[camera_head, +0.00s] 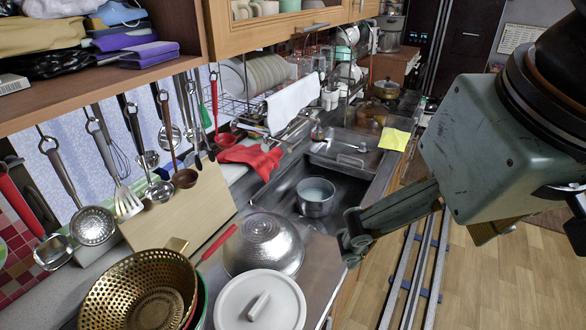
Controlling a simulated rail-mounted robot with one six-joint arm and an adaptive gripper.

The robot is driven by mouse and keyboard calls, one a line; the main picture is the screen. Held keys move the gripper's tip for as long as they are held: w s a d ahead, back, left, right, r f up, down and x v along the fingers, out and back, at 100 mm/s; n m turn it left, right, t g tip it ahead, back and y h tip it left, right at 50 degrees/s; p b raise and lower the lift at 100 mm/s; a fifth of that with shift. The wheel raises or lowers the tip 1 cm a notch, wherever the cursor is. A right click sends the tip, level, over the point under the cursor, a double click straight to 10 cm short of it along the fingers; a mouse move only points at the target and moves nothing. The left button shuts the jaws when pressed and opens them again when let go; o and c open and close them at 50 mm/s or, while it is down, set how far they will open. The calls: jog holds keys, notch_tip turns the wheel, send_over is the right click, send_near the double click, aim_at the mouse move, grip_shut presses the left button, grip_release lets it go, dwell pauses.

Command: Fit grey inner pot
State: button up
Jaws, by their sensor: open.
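A round silver-grey pot (314,207) stands upright in the sink (354,188), with a pale grey inside; I cannot tell for sure whether it is the grey inner pot. My gripper (347,241) is open at the sink's near right edge, to the right of and below the pot in the picture. It is apart from the pot, and nothing shows between its fingers. My arm comes in from the right and hides part of the counter edge and floor.
A hammered metal bowl (263,246), a white lid (260,302) and a brass colander (135,295) crowd the near counter. Utensils hang along the wall above a wooden board (185,212). A dish rack (250,95) stands behind. The floor (490,280) at right is open beside rails (415,270).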

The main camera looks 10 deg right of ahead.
dwell(0.3)
jog(key=w+f+b, duration=0.2)
jog(key=w+f, duration=0.1)
jog(key=w, duration=1.6)
jog(key=w+f+b, duration=0.1)
jog(key=w+f, duration=0.3)
jog(key=w, duration=1.5)
jog(key=w+d+f+b, duration=0.1)
jog(key=w+d+f, duration=0.2)
jog(key=w+f, duration=1.2)
jog(key=w+d+f+n+b, duration=0.1)
jog(key=w+d+f, duration=0.2)
jog(key=w+f, duration=1.2)
jog(key=shift+w+d+f, duration=0.15)
jog(key=shift+d+f, duration=0.05)
jog(key=shift+f, duration=0.15)
jog(key=shift+b, duration=0.3)
jog(key=b+x, duration=0.1)
jog(key=x, duration=0.7)
jog(key=shift+w+a+f, duration=0.2)
jog(key=shift+w, duration=0.1)
